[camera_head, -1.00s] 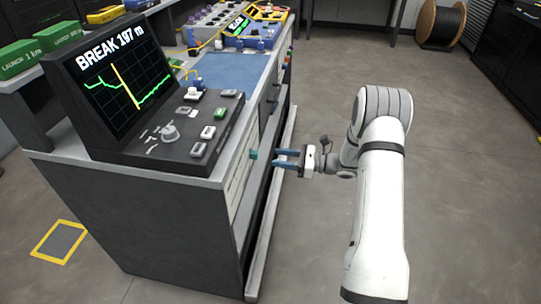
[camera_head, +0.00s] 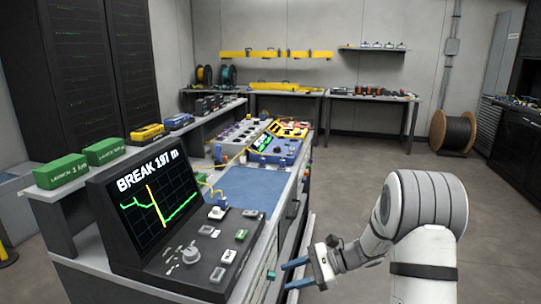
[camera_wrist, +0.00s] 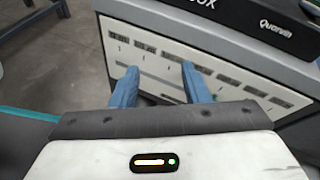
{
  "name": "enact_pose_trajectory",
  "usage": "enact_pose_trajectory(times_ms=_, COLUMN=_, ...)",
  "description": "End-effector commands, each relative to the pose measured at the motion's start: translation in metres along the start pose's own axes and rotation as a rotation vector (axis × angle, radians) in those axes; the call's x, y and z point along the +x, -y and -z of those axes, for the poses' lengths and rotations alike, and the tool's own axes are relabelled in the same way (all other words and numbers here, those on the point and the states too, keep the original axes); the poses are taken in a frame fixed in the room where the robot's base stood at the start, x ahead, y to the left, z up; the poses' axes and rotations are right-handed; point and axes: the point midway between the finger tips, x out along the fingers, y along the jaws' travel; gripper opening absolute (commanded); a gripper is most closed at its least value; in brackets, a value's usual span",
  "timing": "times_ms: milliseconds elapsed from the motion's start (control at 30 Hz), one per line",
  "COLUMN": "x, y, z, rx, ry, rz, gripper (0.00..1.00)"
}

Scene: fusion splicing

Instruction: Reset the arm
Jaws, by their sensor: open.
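My gripper (camera_head: 287,276) is open and empty, its two blue fingers apart. It is beside the right side of the bench, pointing left toward it, close to a small teal tab (camera_head: 271,275). In the wrist view both blue fingers (camera_wrist: 160,80) point at a white panel (camera_wrist: 150,52) with a row of dark labels. I cannot tell whether the fingertips touch the panel.
A console with a screen reading "BREAK 197 m" (camera_head: 152,205) stands on the bench, with a blue mat (camera_head: 245,187) behind it. Green launch boxes (camera_head: 62,170) sit on a shelf at left. A cable spool (camera_head: 453,133) stands at back right. Floor right of the bench is open.

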Motion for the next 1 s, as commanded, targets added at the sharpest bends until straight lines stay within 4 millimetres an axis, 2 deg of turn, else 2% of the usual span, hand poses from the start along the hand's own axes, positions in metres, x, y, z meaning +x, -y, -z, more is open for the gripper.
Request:
enact_pose_trajectory(times_ms=33, x=-0.006, y=-0.008, z=-0.032, rx=-0.059, ry=-0.049, rz=-0.048, gripper=0.42)
enact_pose_trajectory(times_ms=100, x=-0.012, y=-0.024, z=-0.058, rx=-0.141, ry=-0.121, rz=-0.118, gripper=0.42)
enact_pose_trajectory(times_ms=267, x=-0.030, y=-0.063, z=-0.110, rx=-0.337, ry=-0.286, rz=-0.277, gripper=0.42)
enact_pose_trajectory(times_ms=400, x=-0.052, y=-0.095, z=-0.149, rx=-0.517, ry=-0.430, rz=-0.410, gripper=0.42)
enact_pose_trajectory(times_ms=700, x=-0.111, y=-0.152, z=-0.215, rx=-0.921, ry=-0.737, rz=-0.688, gripper=0.42)
enact_pose_trajectory(times_ms=833, x=-0.135, y=-0.168, z=-0.235, rx=-1.074, ry=-0.853, rz=-0.790, gripper=0.42)
enact_pose_trajectory(times_ms=1000, x=-0.153, y=-0.179, z=-0.249, rx=-1.200, ry=-0.947, rz=-0.878, gripper=0.42)
